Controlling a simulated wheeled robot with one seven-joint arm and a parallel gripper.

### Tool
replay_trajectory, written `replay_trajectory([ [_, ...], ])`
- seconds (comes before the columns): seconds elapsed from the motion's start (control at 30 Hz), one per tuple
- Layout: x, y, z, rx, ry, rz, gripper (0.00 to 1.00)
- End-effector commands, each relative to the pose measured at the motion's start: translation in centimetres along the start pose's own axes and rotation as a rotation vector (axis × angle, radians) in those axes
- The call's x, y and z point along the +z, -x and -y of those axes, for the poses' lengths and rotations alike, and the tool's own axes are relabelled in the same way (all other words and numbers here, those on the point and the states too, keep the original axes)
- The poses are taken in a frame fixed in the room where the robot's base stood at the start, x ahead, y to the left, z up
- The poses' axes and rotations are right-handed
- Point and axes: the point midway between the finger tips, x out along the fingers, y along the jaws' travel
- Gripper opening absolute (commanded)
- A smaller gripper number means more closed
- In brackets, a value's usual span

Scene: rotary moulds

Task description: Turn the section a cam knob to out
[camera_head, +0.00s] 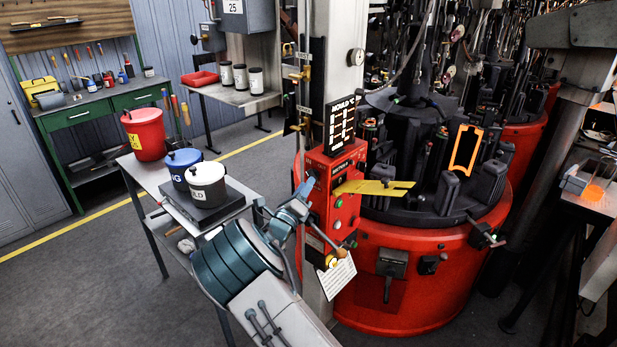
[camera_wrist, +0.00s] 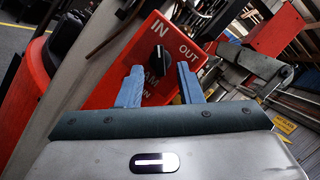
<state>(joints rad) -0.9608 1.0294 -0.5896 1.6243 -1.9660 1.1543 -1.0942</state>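The section A cam knob (camera_wrist: 159,61) is a black rotary knob on a red panel (camera_wrist: 116,78) in the wrist view. The white labels IN and OUT stand above it, IN to the left and OUT to the right. Lettering below the knob is partly hidden by it and my gripper. My gripper (camera_wrist: 160,67) is open, its two blue fingers apart on either side of the knob in the picture. I cannot tell whether they touch it. In the head view my gripper (camera_head: 304,187) is at the left side of the red control box (camera_head: 345,205); the knob cannot be made out there.
A yellow plate (camera_head: 372,187) juts right from the control box towards the large red mould machine (camera_head: 410,260). A bench with a red bucket (camera_head: 143,133), a blue pot and a white pot (camera_head: 207,184) stands left of my arm. A grey post rises behind the box.

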Motion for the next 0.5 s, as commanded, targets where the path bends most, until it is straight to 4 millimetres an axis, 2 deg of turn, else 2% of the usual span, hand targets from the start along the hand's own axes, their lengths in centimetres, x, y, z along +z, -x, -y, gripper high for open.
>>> replay_trajectory([
  [0.1, 0.1, -1.8, 0.1, -0.001, 0.001, 0.000, 0.33],
  [0.2, 0.0, -2.6, 0.1, 0.000, 0.001, 0.000, 0.33],
  [0.5, 0.0, -3.0, 0.0, 0.000, 0.001, 0.000, 0.33],
])
